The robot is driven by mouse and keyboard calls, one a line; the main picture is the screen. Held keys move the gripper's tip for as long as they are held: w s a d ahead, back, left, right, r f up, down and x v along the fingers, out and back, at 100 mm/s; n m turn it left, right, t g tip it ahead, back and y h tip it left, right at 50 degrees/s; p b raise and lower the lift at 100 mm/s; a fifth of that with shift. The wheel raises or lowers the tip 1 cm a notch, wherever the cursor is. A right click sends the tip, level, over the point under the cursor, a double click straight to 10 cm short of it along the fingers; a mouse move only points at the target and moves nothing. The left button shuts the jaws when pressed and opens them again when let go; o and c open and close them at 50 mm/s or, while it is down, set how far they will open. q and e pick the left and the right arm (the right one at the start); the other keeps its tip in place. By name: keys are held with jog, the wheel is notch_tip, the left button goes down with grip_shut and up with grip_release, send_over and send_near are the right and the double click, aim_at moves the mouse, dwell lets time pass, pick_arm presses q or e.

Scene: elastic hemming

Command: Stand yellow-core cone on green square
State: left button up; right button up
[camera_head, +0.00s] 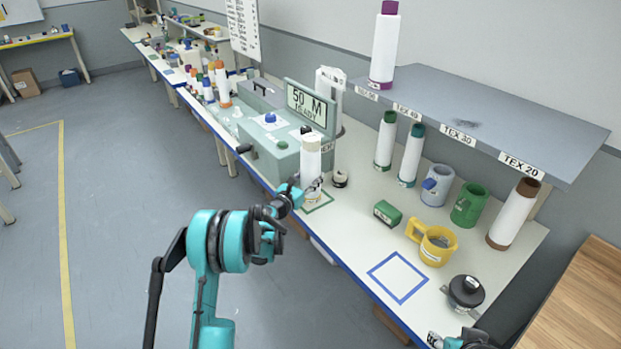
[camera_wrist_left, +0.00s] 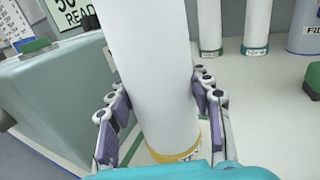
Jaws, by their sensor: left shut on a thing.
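The yellow-core cone (camera_head: 311,160) is white and stands upright, or nearly so, at the green square (camera_head: 325,205) near the table's front edge. My left gripper (camera_head: 312,188) is shut on its lower part. In the left wrist view the cone (camera_wrist_left: 150,70) is between the two fingers, with a yellow band at its base. The cone and gripper hide part of the green outline; I cannot tell whether the base touches the table. My right gripper (camera_head: 458,340) shows only partly at the bottom edge, and its jaws are unclear.
A grey-green machine (camera_head: 272,140) with a display stands close behind the cone. A green block (camera_head: 387,212), a yellow mug (camera_head: 433,245), a blue square outline (camera_head: 397,277) and a dark round pot (camera_head: 465,292) are to the right. White cones (camera_head: 411,155) stand below the shelf (camera_head: 500,120).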

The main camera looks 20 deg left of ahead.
pick_arm(q)
jog(key=shift+f, duration=0.2)
jog(key=o, duration=1.3)
jog(key=shift+c, duration=0.2)
jog(key=shift+r, duration=0.15)
